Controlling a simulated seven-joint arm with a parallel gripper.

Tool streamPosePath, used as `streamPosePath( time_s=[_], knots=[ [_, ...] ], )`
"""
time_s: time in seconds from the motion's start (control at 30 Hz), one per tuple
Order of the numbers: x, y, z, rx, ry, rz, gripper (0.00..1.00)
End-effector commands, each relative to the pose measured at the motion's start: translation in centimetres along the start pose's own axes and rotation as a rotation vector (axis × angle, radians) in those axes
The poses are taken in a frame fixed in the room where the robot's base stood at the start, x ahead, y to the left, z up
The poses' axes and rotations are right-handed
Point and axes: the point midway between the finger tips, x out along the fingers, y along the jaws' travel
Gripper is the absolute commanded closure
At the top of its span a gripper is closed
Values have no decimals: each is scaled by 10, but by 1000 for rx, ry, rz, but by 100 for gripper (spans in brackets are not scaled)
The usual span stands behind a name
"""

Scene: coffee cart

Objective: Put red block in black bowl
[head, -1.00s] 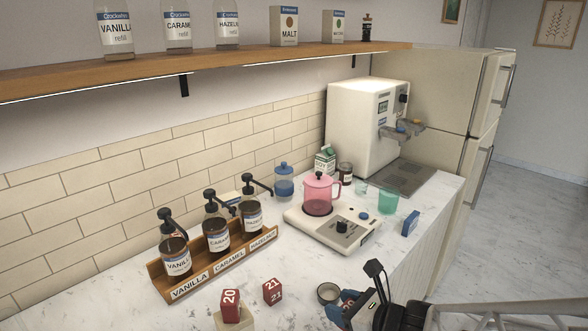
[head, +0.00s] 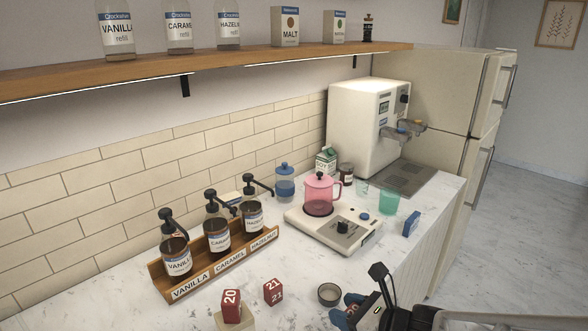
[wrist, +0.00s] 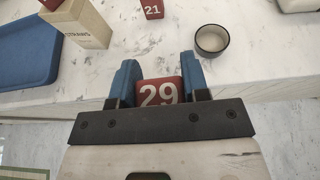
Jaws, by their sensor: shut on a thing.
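My gripper (wrist: 159,64) has blue fingers and is shut on a red block (wrist: 158,92) marked 29. In the head view my gripper (head: 349,307) is at the bottom, and only a little of the block shows between the fingers. The black bowl (head: 328,296) is a small round dark dish with a pale inside, upright on the counter and just left of my gripper. In the wrist view the bowl (wrist: 211,41) lies beyond the fingers and slightly right. It looks empty. The held block is apart from the bowl, near the counter's front edge.
Another red block (head: 273,291), marked 21, sits on the counter left of the bowl. A red block (head: 231,305) marked 20 is on the straws box (wrist: 87,24). A blue tray (wrist: 27,45) lies at left.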

Motion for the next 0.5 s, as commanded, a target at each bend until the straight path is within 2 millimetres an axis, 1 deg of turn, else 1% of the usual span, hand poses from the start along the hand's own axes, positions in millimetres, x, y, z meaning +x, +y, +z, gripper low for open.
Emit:
streamPosePath(
  time_s=[0.5],
  knots=[
    [58,-42,16,0,2,2,81]
  ],
)
